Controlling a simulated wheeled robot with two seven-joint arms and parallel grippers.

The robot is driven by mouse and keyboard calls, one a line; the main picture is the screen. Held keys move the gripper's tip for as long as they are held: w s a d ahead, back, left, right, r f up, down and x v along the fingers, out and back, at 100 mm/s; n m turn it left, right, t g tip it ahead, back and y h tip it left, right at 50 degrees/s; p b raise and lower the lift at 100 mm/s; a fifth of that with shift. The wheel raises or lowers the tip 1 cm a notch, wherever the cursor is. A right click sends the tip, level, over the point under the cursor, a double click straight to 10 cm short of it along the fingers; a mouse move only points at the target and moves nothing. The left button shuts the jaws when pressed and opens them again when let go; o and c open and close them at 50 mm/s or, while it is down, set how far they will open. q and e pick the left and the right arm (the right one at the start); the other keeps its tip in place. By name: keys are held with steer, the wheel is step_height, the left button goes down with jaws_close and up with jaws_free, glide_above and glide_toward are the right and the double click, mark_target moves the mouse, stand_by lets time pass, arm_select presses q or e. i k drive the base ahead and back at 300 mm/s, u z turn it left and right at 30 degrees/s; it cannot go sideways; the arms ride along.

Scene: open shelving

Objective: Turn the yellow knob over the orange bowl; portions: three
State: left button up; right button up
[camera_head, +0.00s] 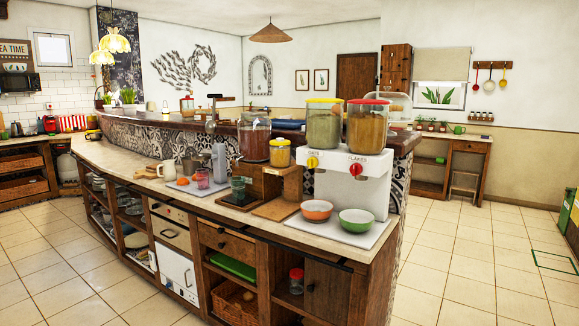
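A white cereal dispenser (338,192) stands at the right end of the counter. Neither of my grippers is in view.
A green bowl (356,220) stands right of the orange bowl on a pale tray (335,233). Left of the dispenser are a yellow-lidded jar (280,155), a tall dark-filled container (254,140) and a wooden stand (277,208). Tiled floor (450,262) is clear to the right.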

mark_target(312, 162)
steer(key=z, duration=0.75)
steer(key=i, duration=0.75)
steer(key=z, duration=0.7)
steer(key=i, duration=0.95)
steer(key=u, duration=0.4)
